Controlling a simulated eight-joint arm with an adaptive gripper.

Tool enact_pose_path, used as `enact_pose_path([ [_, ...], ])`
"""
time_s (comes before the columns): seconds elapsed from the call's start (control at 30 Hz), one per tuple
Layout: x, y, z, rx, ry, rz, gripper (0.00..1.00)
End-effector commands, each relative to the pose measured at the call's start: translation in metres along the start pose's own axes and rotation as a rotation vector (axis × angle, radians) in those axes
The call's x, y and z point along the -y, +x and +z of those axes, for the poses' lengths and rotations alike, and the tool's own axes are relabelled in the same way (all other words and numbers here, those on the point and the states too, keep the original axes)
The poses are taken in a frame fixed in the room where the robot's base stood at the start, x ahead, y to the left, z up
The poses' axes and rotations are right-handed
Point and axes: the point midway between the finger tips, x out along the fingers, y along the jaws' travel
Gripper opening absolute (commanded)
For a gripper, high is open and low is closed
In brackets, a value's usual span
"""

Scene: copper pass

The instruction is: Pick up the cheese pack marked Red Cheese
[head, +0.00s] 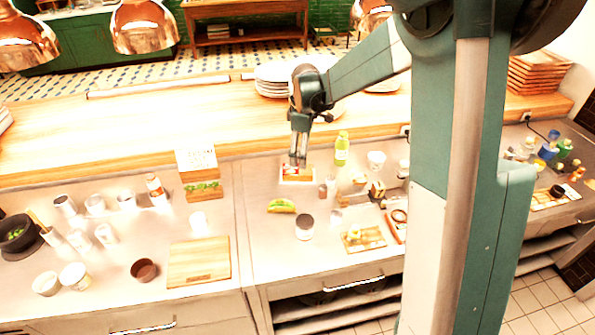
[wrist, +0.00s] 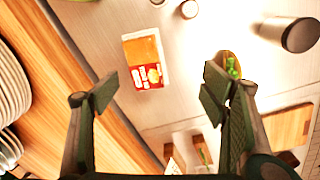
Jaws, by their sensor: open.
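The cheese pack (wrist: 146,62) shows in the wrist view as a small box with an orange top part and a red label; its print is too small to read. It lies on the grey counter, between and ahead of my open fingers. In the head view the pack (head: 297,178) lies near the counter's back edge, just under my gripper (head: 298,160). My gripper (wrist: 160,92) is open and empty, with its fingers spread wide and apart from the pack. The fingertips partly cover the pack in the head view.
A green bottle (head: 341,150) stands right of the pack, with small jars nearby. A taco-like item (head: 282,205) and a dark-topped jar (head: 304,226) are in front. A box (head: 198,172) stands to the left. Stacked plates (wrist: 12,90) sit on the wooden shelf (head: 150,115) behind.

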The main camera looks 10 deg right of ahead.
Motion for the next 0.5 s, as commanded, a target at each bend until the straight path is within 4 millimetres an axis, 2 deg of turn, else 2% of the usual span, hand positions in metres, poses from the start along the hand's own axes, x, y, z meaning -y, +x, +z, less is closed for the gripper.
enact_pose_path([
  [0.2,-0.021,0.025,-0.012,0.016,-0.084,-0.036,0.72],
  [0.5,-0.041,0.061,-0.024,0.031,-0.186,-0.081,0.72],
])
